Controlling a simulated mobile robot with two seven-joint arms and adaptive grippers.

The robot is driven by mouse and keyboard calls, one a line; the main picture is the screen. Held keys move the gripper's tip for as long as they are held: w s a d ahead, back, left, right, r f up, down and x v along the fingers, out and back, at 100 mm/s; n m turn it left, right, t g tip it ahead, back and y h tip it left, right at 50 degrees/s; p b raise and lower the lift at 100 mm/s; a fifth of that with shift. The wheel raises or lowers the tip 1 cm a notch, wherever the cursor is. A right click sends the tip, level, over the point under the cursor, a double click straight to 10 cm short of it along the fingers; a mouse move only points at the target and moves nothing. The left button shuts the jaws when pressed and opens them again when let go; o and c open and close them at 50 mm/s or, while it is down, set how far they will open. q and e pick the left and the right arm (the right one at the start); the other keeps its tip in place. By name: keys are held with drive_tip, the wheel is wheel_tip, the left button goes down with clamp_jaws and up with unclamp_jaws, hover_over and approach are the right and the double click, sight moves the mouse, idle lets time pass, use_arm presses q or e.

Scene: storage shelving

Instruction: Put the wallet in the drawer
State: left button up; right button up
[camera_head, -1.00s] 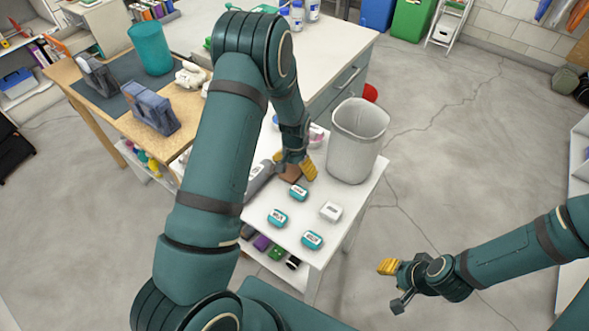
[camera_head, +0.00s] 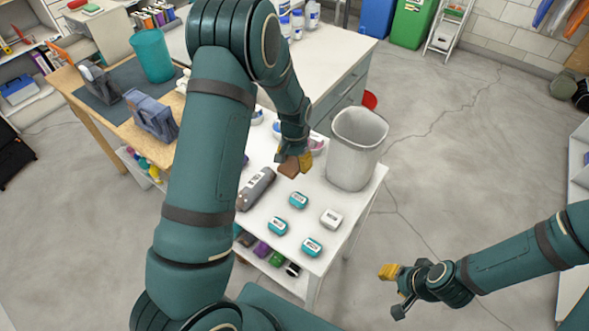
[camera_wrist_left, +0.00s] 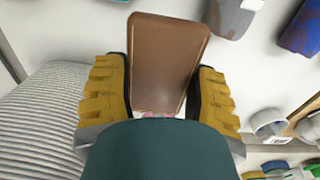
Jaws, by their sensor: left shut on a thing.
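The brown wallet (camera_head: 289,167) is between the yellow fingers of my left gripper (camera_head: 296,162), which is shut on it above the white table. In the left wrist view the wallet (camera_wrist_left: 168,62) stands out beyond the fingertips of the gripper (camera_wrist_left: 160,95). Grey drawer fronts (camera_head: 349,98) show on the side of the white-topped cabinet behind the table, partly hidden by my left arm and the bin; they look closed. My right gripper (camera_head: 392,290) is open and empty over the floor at the right.
A wooden workbench (camera_head: 95,110) stands at the left.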

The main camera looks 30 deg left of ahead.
sight(295, 161)
use_arm(q)
drive_tip(key=shift+r, duration=1.55)
drive_tip(key=s+d+n, duration=0.1)
drive_tip(key=s+d, duration=0.7)
drive_tip(key=shift+s+d+r+b, duration=0.2)
drive_tip(key=shift+r+b, duration=0.1)
drive_tip(key=shift+r, duration=0.15)
drive_tip(key=shift+s+d+n, duration=0.15)
drive_tip(key=shift+s+n, duration=0.15)
drive_tip(key=shift+s, duration=0.05)
drive_tip(key=shift+d, duration=0.1)
